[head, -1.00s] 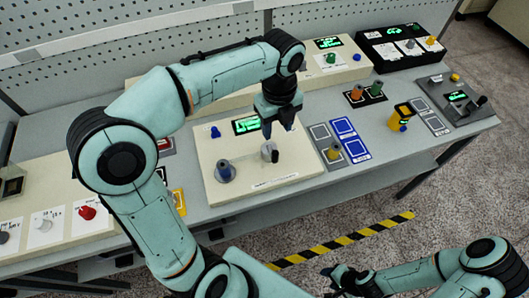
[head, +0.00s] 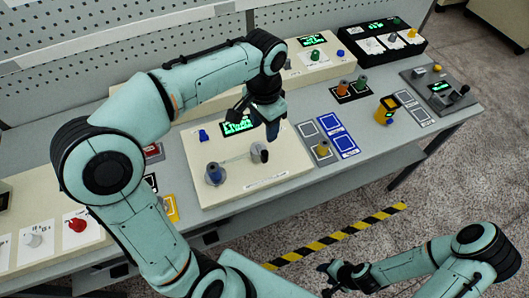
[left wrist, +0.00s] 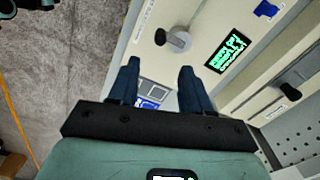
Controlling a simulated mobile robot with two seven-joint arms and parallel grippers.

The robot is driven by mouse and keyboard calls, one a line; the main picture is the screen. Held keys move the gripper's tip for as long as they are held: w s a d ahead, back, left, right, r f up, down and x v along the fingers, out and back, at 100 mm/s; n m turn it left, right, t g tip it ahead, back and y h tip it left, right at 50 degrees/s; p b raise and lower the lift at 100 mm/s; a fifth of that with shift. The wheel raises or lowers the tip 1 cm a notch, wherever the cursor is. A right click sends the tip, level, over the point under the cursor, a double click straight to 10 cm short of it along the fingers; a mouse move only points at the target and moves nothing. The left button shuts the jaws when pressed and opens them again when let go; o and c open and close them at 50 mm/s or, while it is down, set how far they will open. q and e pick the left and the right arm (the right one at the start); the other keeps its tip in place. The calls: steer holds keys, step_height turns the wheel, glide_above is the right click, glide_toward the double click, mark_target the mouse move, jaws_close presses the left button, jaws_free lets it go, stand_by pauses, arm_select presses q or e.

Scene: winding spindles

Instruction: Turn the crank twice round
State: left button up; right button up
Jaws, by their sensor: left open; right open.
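The crank (head: 258,153), a grey hub with a black handle, stands on a cream panel (head: 240,195) in the head view. It also shows in the left wrist view (left wrist: 178,41), beyond the fingertips. My left gripper (head: 272,134) hangs over the panel, just above and right of the crank in the head view. In the left wrist view its blue fingers (left wrist: 159,68) are apart with nothing between them, and the crank is not between them. A spindle (head: 214,174) with a blue top stands on the panel's left part. My right gripper (head: 338,278) is open, low at front right, away from the table.
A lit green display (head: 238,125) and a blue knob (head: 204,136) sit at the panel's back. Blue and grey label cards (head: 346,146) and a yellow device (head: 386,111) lie to the right. A red knob (head: 76,223) is at far left. My left arm hides part of the back.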

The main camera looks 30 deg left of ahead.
mark_target(265, 152)
arm_select(q)
step_height(265, 152, down, 13)
steer(key=n+b, duration=0.1)
steer(key=n, duration=1.5)
steer(key=shift+f, duration=0.2)
arm_select(e)
steer(key=shift+s+f, duration=0.7)
steer(key=shift+s, duration=0.2)
arm_select(q)
jaws_close()
